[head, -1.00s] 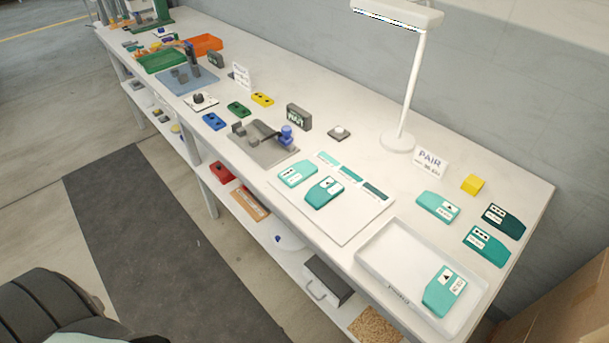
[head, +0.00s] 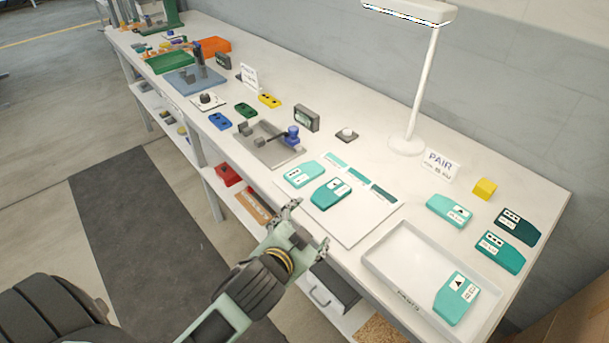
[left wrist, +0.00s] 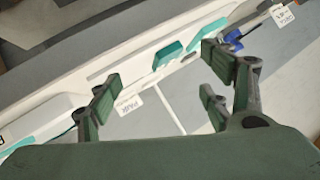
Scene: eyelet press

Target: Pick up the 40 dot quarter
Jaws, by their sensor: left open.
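Several teal quarter pieces with white labels lie on the bench; the label numbers are too small to read. Two dotted ones lie at the right, a dark teal piece (head: 518,226) and a mid-teal piece (head: 499,252). A light teal piece (head: 449,210) lies left of them. Two more, a light piece (head: 304,174) and a teal piece (head: 331,193), lie on the white mat (head: 352,226). A triangle-marked piece (head: 456,297) lies in the white tray (head: 400,245). My left gripper (head: 309,224) is open and empty by the bench's front edge. My right gripper is not seen.
A lamp (head: 407,142), a PAIR sign (head: 441,165) and a yellow block (head: 484,189) stand behind the pieces. A grey press fixture (head: 270,146) is left of the mat. A lower shelf (head: 232,208) runs under the bench.

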